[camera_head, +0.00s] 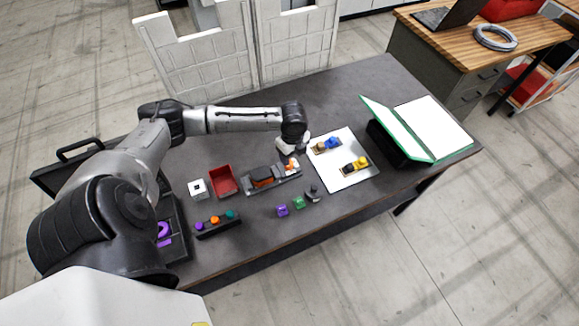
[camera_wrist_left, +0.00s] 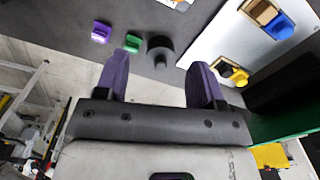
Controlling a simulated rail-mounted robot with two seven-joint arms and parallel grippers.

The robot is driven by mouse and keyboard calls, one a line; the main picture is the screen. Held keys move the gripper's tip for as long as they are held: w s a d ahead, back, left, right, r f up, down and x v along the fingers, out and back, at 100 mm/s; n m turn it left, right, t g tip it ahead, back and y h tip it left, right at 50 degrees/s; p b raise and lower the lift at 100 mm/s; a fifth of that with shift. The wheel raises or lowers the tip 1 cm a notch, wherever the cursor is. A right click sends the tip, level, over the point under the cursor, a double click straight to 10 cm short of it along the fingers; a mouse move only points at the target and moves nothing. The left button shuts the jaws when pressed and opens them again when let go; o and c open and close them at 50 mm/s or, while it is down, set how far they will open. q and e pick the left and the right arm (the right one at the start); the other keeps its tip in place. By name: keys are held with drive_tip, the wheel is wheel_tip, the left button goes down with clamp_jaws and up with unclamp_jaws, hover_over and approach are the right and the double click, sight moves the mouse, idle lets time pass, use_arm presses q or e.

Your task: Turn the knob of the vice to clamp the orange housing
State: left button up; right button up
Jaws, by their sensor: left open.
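The vice (camera_head: 272,179) is a long grey fixture in the middle of the dark table. The orange housing (camera_head: 262,175) sits in it. An orange part, apparently the knob (camera_head: 290,165), shows at the vice's right end, close to my gripper. My left gripper (camera_head: 289,156) is over that end, its fingers partly hidden by the wrist. In the left wrist view its two purple fingers (camera_wrist_left: 156,72) are spread with nothing between them. The vice is mostly out of that view; whether the fingers touch the knob cannot be told. My right gripper is not in view.
Right of the vice lie a white board (camera_head: 352,181) with blue and yellow parts and a green-edged case (camera_head: 371,108). In front are a black knobbed piece (camera_head: 313,193), a green cube (camera_head: 299,202) and a purple cube (camera_head: 282,210). A red bin (camera_head: 222,181) stands left.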

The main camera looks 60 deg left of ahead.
use_arm(q)
drive_tip(key=a, duration=0.4)
drive_tip(key=f, duration=0.8)
drive_tip(key=w+f, duration=0.1)
drive_tip(key=f, duration=0.3)
drive_tip(key=shift+a+f, duration=0.15)
drive_tip(key=shift+c, duration=0.2)
drive_tip(key=c, duration=0.9)
